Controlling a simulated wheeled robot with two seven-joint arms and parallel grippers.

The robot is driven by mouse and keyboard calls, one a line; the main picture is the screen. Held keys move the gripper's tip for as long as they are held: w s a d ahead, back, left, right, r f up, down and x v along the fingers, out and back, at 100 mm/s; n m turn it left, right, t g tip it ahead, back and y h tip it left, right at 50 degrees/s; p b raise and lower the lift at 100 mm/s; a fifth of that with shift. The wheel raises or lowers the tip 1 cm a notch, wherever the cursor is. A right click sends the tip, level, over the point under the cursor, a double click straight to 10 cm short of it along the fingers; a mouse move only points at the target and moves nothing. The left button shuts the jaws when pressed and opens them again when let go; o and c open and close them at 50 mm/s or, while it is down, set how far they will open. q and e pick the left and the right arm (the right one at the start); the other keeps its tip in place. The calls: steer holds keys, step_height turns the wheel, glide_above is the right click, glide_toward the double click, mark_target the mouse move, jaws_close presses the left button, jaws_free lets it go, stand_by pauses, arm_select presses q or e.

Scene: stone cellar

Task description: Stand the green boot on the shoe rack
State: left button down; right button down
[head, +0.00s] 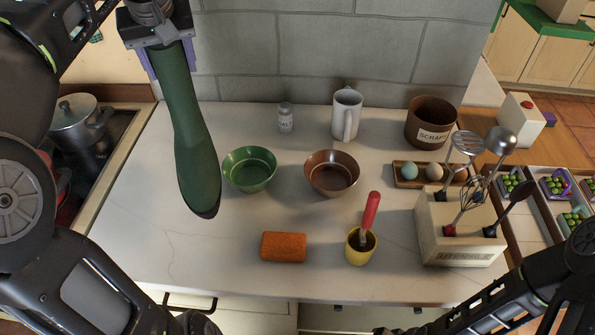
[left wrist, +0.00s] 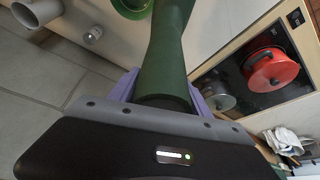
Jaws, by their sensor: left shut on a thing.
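The green boot (head: 190,125) hangs from my left gripper (head: 170,62) at the left of the head view, its shaft gripped at the top and its foot with the dark sole pointing down. It appears in front of the left part of the white counter; its exact height above it is hard to tell. In the left wrist view the boot (left wrist: 166,60) runs away from between the purple fingers of the left gripper (left wrist: 163,92), which are shut on it. I see no shoe rack in either view. My right gripper is out of view.
A green bowl (head: 249,170), brown bowl (head: 331,174), orange sponge (head: 283,247), yellow cup (head: 360,247), white mug (head: 346,115) and utensil block (head: 460,235) stand on the counter (head: 150,245). A grey pot (head: 80,122) is on the stove at left. A stone wall (head: 330,50) closes the back.

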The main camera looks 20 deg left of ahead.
mark_target(183, 107)
arm_select(q)
steer(key=shift+s+r, duration=0.1)
steer(key=shift+r, duration=0.05)
steer(key=shift+f, duration=2.95)
steer(key=shift+f, duration=2.15)
steer(key=shift+c, duration=2.4)
jaws_free()
